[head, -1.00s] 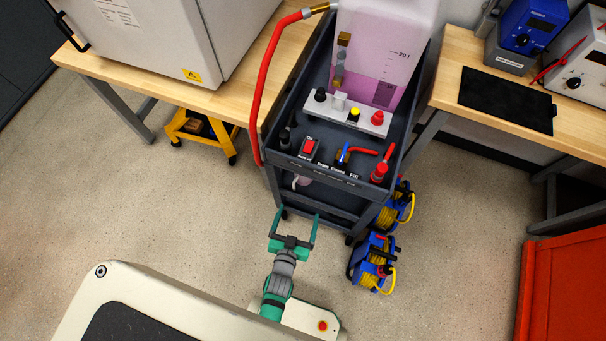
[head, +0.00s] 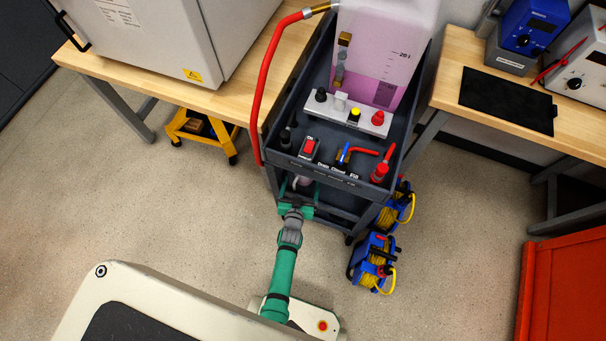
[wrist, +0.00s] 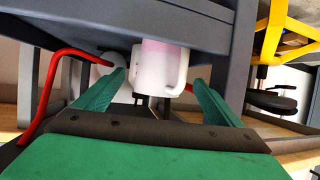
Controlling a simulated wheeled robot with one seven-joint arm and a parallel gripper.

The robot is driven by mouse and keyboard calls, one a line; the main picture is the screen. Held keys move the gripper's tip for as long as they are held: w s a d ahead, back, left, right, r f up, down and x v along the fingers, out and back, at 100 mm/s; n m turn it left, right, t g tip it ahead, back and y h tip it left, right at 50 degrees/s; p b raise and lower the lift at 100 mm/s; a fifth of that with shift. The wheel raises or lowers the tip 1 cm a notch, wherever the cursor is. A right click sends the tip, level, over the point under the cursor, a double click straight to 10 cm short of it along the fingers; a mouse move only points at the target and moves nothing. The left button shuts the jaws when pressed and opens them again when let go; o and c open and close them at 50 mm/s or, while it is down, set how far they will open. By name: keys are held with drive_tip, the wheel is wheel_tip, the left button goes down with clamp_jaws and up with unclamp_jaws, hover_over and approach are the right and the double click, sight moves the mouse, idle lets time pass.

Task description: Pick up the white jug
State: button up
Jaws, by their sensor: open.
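The white jug (wrist: 155,72) shows in the wrist view below the cart's tray, with its handle to the right and a pink tint near its top. In the head view only a small part of it (head: 303,181) shows under the tray edge. My gripper (wrist: 158,84) is open, with one green finger to the left of the jug and one to the right. The fingers do not appear to touch it. In the head view my gripper (head: 297,196) reaches under the front edge of the cart's upper tray, its fingertips hidden there.
The dark cart (head: 330,178) holds a large tank (head: 380,50) of pink liquid and a valve panel. A red hose (head: 263,90) hangs down its left side. Blue cable reels (head: 372,263) stand right of the cart. Benches flank it.

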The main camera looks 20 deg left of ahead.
sight(303, 179)
drive_tip(key=shift+x, duration=2.65)
drive_tip(key=shift+d, duration=0.15)
drive_tip(key=shift+f, duration=0.1)
drive_tip(key=c, duration=1.5)
drive_tip(key=shift+c, duration=0.2)
drive_tip(key=shift+r, duration=0.25)
